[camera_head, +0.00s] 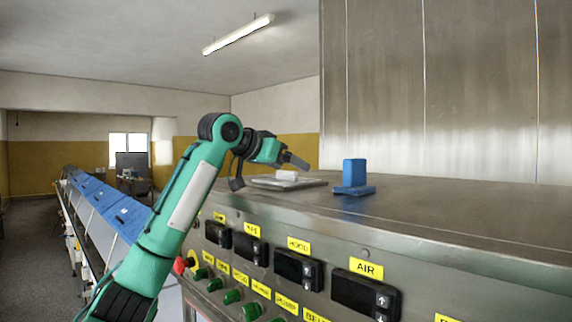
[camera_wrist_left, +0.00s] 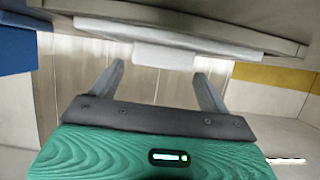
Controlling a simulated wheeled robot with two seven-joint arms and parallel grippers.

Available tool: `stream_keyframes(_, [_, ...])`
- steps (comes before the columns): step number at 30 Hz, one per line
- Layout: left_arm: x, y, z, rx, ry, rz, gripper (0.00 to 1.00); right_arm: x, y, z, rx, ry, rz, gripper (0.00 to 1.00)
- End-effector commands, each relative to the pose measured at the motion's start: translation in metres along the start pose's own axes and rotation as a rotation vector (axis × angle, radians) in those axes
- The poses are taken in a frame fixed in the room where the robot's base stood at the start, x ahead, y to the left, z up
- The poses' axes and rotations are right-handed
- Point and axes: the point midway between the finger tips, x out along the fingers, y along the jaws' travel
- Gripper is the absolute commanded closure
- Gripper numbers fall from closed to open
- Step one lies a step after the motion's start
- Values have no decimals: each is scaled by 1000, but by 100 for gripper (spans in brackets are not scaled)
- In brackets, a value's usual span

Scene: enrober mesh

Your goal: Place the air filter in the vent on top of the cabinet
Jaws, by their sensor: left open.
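A pale flat panel with a white block-shaped handle, which looks like the air filter (camera_head: 286,176), lies on the cabinet top (camera_head: 430,205). A thin grey rim, apparently the vent (camera_head: 314,184), shows around it; I cannot tell if the panel sits flush. My left gripper (camera_head: 300,162) is just above and beside the white handle. In the left wrist view my left gripper (camera_wrist_left: 159,74) is open with nothing between its fingers, and the handle (camera_wrist_left: 164,57) shows just beyond the fingertips. My right gripper is not in view.
A blue block on a blue base (camera_head: 354,175) stands right of the panel on the cabinet top. A tall steel housing (camera_head: 450,90) rises behind. The cabinet front has displays, green buttons and a red knob (camera_head: 181,264). A conveyor with blue covers (camera_head: 105,205) runs at left.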

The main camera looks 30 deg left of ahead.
Motion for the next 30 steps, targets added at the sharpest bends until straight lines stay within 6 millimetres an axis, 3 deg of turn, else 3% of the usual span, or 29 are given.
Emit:
stream_keyframes(1, [8,2,9,-2,-21,3,20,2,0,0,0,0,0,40])
stream_keyframes(5, [3,2,-3,-3,-19,3,20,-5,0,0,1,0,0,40])
stream_keyframes(7, [-4,1,0,-2,-14,2,20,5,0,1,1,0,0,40])
stream_keyframes(21, [-98,1,-4,-1,-6,1,20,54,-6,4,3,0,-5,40])
stream_keyframes(30, [-121,1,-8,-1,-8,2,20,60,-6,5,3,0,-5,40])
